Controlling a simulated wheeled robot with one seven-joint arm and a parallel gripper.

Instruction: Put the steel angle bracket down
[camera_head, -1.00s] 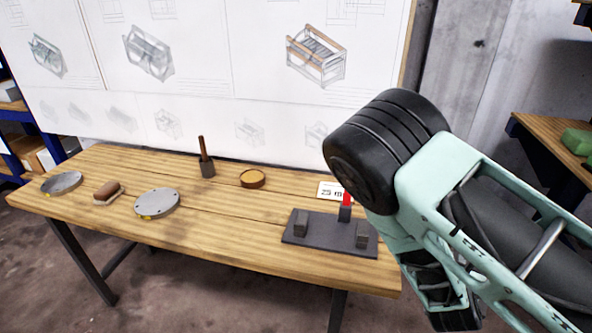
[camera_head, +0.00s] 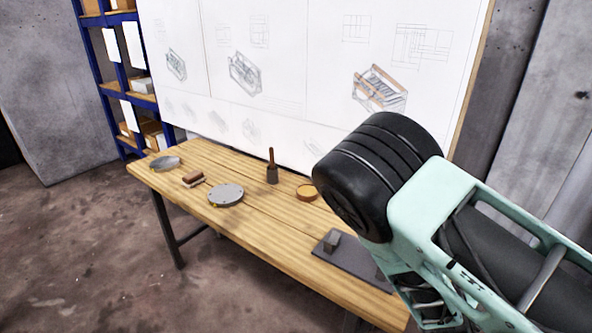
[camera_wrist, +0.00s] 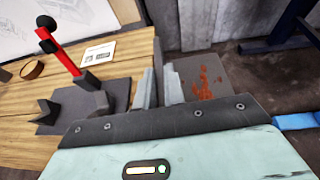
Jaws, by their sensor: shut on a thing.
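My gripper (camera_wrist: 163,88) shows in the wrist view as light grey fingers, close together beyond the dark wrist edge. They are shut on the steel angle bracket (camera_wrist: 206,78), a grey piece with rust-red patches showing right of the fingers. Part of it is hidden, so I cannot tell its exact seating. The wooden workbench (camera_wrist: 125,50) lies left of the fingers. In the head view my arm's black joint hides the gripper and bracket; the workbench (camera_head: 262,232) is below and left of it.
A dark fixture plate (camera_head: 345,262) with blocks stands at the bench's near right; its red lever (camera_wrist: 65,50) stands up. A round metal disc (camera_head: 226,194), a brush (camera_head: 193,178), a wooden-handled tool (camera_head: 272,170) and a round tin (camera_head: 307,192) occupy the bench. The bench's front-middle is bare.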

